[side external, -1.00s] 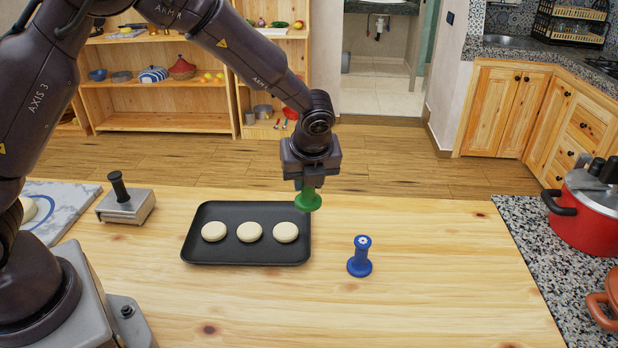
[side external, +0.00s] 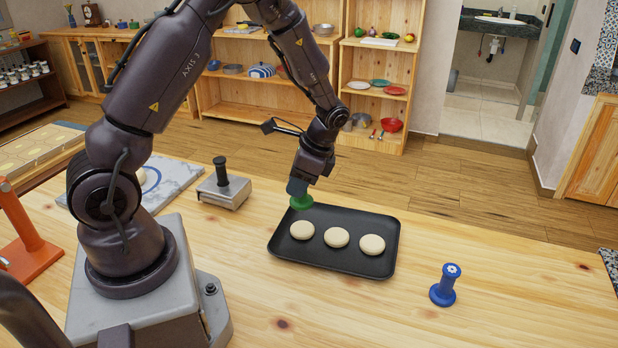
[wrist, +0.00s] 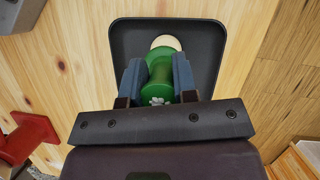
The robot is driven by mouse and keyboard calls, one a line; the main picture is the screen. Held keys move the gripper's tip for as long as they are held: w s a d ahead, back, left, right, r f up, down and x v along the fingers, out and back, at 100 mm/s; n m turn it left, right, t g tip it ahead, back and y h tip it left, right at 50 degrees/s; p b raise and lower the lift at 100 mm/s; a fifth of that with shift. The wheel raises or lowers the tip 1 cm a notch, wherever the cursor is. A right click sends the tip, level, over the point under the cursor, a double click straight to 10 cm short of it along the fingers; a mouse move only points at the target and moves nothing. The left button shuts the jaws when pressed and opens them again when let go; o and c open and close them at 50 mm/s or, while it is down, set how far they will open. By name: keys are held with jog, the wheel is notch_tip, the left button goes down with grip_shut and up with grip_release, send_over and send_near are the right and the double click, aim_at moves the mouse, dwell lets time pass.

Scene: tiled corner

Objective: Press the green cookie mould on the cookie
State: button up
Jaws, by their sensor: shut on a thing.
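My gripper (side external: 298,188) is shut on the green cookie mould (side external: 301,203). The mould hangs at the tray's back left edge, behind the leftmost cookie (side external: 302,230); its exact height is hard to tell. The middle cookie (side external: 336,237) and right cookie (side external: 372,245) lie in a row with it on the black tray (side external: 385,268). In the wrist view the mould (wrist: 158,92) sits between both fingers, and one pale cookie (wrist: 165,42) shows partly beyond it. Other cookies are hidden there.
A blue stamp (side external: 444,287) stands right of the tray. A grey metal block with a black handle (side external: 224,191) and a marble board (side external: 178,190) are to the left. An orange-red stand (side external: 22,240) is at far left. The table in front of the tray is clear.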

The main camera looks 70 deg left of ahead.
aim_at(299, 204)
jog(key=shift+f, duration=2.9)
jog(key=shift+f, duration=0.6)
jog(key=shift+r, duration=0.1)
jog(key=shift+r, duration=3.45)
